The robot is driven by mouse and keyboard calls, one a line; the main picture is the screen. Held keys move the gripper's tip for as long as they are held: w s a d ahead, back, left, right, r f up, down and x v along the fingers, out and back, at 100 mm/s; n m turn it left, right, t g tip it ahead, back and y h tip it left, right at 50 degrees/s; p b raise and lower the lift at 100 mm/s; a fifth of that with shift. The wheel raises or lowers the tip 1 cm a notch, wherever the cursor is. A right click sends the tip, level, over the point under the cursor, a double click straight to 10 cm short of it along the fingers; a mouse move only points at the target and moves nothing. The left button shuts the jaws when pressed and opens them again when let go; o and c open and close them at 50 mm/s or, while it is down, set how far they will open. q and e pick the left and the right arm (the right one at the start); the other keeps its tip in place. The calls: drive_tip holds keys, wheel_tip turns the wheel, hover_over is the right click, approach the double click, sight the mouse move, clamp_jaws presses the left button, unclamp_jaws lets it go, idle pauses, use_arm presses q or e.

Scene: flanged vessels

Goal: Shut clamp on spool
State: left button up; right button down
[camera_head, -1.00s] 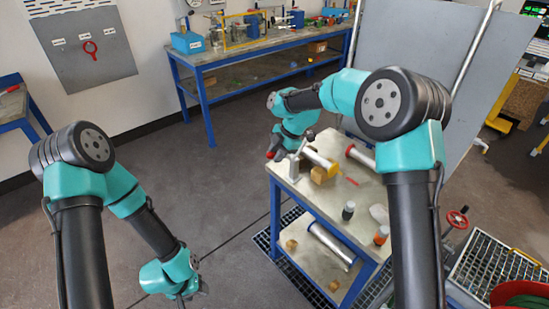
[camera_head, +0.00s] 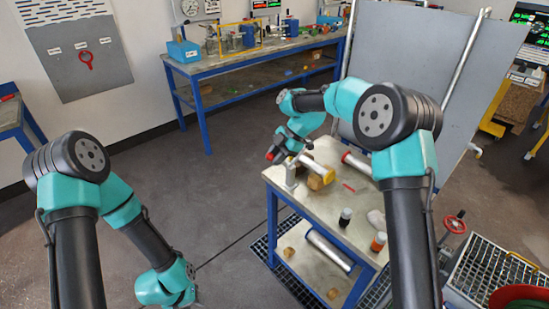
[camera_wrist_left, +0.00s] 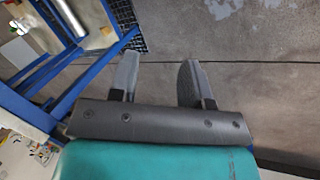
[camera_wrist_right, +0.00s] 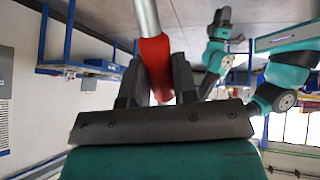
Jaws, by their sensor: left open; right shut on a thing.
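A short metal spool (camera_head: 311,163) with a yellow flange lies at the left end of the small bench, near a wooden block. The clamp (camera_head: 291,173) appears to be the grey upright piece at the spool's left end; its jaw is too small to make out. My right gripper (camera_head: 277,152) is beside that end, shut on a red handle (camera_head: 269,156). In the right wrist view the red handle (camera_wrist_right: 156,62) sits between the fingers (camera_wrist_right: 160,82), with a metal rod running from it. My left gripper (camera_wrist_left: 158,78) is open and empty above the floor, away from the bench.
The small bench (camera_head: 335,204) also holds a red-flanged tube (camera_head: 356,163), a red strip, a black-capped bottle (camera_head: 345,217) and an orange bottle (camera_head: 378,242). Its lower shelf holds another tube (camera_head: 330,250). A grey panel (camera_head: 418,80) stands behind.

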use_arm(q)
drive_tip(key=shift+f+n+g, duration=0.4)
drive_tip(key=shift+f+n, duration=0.1)
drive_tip(key=shift+n, duration=0.5)
drive_tip(key=c, duration=0.4)
drive_tip(key=n, duration=0.1)
drive_tip(key=f+n+g, duration=0.1)
drive_tip(key=shift+s+d+n, duration=0.15)
drive_tip(key=shift+d+n, duration=0.15)
drive_tip(key=shift+d, duration=0.05)
drive_tip(key=c, duration=0.3)
drive_tip(key=d+n+g+h, duration=0.1)
drive_tip(key=n, duration=0.1)
drive_tip(key=d+n+g, duration=0.1)
drive_tip(key=d+n, duration=0.1)
drive_tip(key=n, duration=0.1)
drive_tip(key=shift+w+f+h, duration=0.15)
drive_tip(key=shift+w+h, duration=0.05)
drive_tip(key=shift+h, duration=0.2)
clamp_jaws()
drive_tip(key=w+d+r+n+h, duration=0.6)
drive_tip(key=w+d+n+h, duration=0.3)
drive_tip(key=w+d+n, duration=0.4)
drive_tip(key=w+r+n+t+h, duration=1)
drive_tip(key=w+r, duration=0.4)
drive_tip(key=w, duration=0.2)
drive_tip(key=shift+w+a+n+h, duration=0.15)
drive_tip(key=shift+a+n+h, duration=0.25)
drive_tip(key=shift+n, duration=0.6)
drive_tip(key=shift+d, duration=0.1)
